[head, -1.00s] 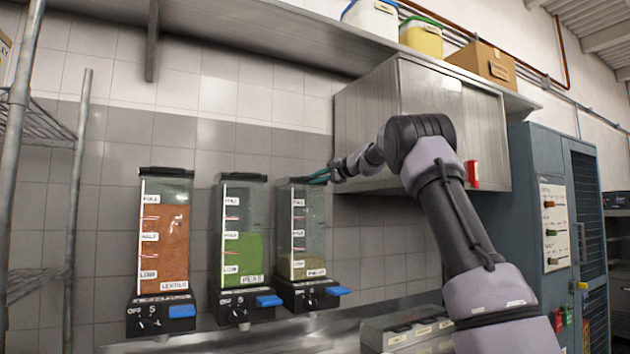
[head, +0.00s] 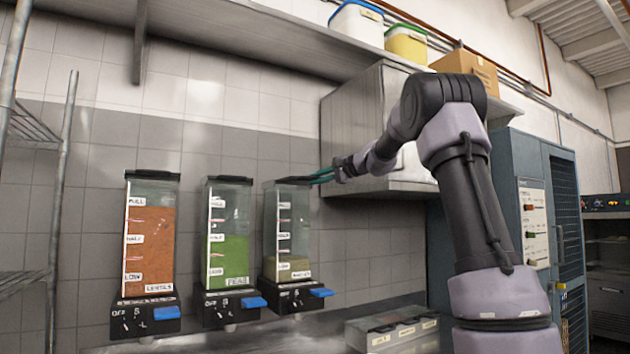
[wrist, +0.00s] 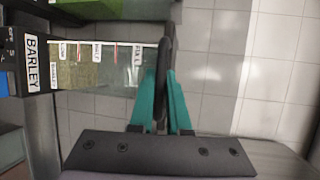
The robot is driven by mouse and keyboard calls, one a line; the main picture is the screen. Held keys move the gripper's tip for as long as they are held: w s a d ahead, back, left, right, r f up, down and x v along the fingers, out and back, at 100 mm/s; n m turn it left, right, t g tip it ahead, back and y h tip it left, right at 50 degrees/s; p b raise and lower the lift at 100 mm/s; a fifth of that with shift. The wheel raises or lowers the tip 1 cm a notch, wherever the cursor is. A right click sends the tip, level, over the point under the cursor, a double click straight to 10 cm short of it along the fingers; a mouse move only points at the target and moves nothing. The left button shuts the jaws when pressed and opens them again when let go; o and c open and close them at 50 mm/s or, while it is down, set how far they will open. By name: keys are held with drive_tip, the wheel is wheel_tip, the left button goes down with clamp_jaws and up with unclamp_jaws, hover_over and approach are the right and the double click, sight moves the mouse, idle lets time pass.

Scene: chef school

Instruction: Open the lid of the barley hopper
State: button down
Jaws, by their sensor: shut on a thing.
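The barley hopper (head: 286,235) is the rightmost of three clear wall dispensers, with a low fill of pale grain. In the wrist view its BARLEY label (wrist: 33,62) shows at the left. Its dark lid (head: 290,181) lies across the top and looks closed; in the wrist view the lid edge (wrist: 163,70) runs between my teal fingers. My gripper (head: 318,178) reaches in from the right at lid height. In the wrist view my gripper (wrist: 162,102) is shut on the lid's edge, one finger on each side.
A lentils hopper (head: 150,240) and a peas hopper (head: 228,240) hang to the left. A steel cabinet (head: 350,130) is close behind and right of my arm. A steel box with labelled compartments (head: 395,328) sits on the counter below.

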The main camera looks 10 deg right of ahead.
drive_tip(key=c, duration=0.9)
unclamp_jaws()
drive_tip(key=v, duration=1)
drive_tip(key=shift+s+d, duration=0.3)
drive_tip(key=s+a+f+n+g+h, duration=0.1)
drive_tip(key=s+f+n+h, duration=0.1)
drive_tip(key=s+f, duration=0.6)
drive_tip(key=s+a+f+n+g+h, duration=0.2)
drive_tip(key=s+f, duration=0.6)
drive_tip(key=s, duration=0.8)
drive_tip(key=s+a+f+n+g+h, duration=0.1)
drive_tip(key=s+f+h, duration=0.3)
drive_tip(key=s+f, duration=0.5)
drive_tip(key=shift+s+a+n+g, duration=0.2)
drive_tip(key=shift+s+n, duration=0.15)
drive_tip(key=shift+s, duration=0.35)
drive_tip(key=shift+s+a+n+g, duration=0.1)
drive_tip(key=shift+s+n+g, duration=0.2)
drive_tip(key=shift+s, duration=0.45)
